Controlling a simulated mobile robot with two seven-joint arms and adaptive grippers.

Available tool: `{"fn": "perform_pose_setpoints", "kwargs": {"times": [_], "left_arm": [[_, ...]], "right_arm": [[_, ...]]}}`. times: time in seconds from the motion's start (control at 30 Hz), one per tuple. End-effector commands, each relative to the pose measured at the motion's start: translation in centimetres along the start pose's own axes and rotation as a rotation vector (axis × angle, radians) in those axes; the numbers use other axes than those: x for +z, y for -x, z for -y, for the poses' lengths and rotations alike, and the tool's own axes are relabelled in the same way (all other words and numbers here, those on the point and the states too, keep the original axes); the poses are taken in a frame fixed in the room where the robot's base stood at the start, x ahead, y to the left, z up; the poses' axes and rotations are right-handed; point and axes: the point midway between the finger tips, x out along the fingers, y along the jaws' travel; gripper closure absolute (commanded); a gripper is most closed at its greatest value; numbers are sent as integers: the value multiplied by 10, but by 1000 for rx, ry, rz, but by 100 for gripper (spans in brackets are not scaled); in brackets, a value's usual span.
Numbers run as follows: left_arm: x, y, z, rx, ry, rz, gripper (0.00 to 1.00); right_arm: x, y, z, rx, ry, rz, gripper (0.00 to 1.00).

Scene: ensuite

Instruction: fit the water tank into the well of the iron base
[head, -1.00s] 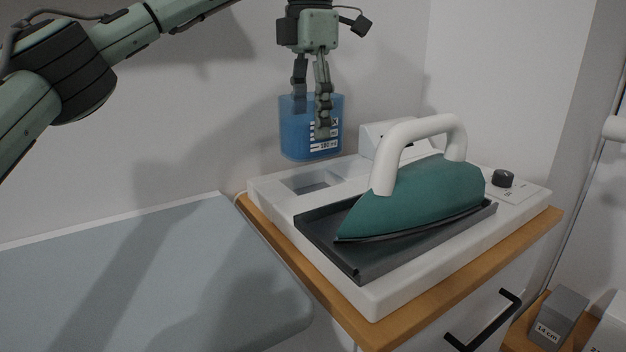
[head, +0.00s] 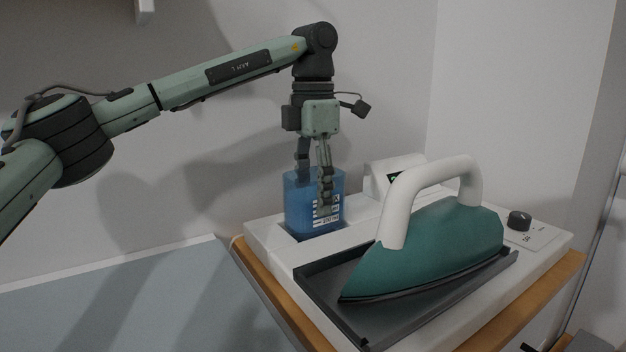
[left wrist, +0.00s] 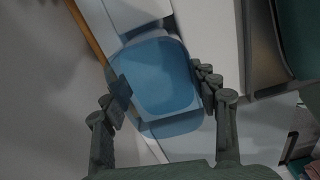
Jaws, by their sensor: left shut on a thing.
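The water tank (head: 302,212) is a translucent blue container with a white printed label, upright in the head view. My left gripper (head: 314,192) points down and is shut on it, one finger on the near side and one behind. In the left wrist view, the tank (left wrist: 163,75) sits between the two fingers. The iron base (head: 280,257) is a white slab. The tank's bottom is at the well (head: 297,238), whose dark edge shows below it. The tank hides most of the well, and I cannot tell how deep it sits. My right gripper is out of view.
A teal iron (head: 430,250) with a white handle rests on the dark tray of the base, right of the tank. A black knob (head: 519,220) is at the far right. A wall stands close behind. A pale ironing board (head: 110,300) lies at the left.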

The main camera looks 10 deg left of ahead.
Motion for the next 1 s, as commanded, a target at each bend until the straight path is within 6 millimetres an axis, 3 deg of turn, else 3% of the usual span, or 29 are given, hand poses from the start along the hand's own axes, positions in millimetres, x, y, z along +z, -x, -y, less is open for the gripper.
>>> {"fn": "perform_pose_setpoints", "kwargs": {"times": [0.2,0.6,0.63,0.77,1.0], "left_arm": [[-1,-25,0,-1,1,0,86],[0,-30,0,-1,0,0,86],[0,-30,0,-1,0,-1,37],[0,-30,0,-1,0,-1,21],[0,-30,0,-1,0,-1,20]], "right_arm": [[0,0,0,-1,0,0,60],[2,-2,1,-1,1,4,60],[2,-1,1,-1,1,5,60],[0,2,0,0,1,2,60],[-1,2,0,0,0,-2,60]]}}
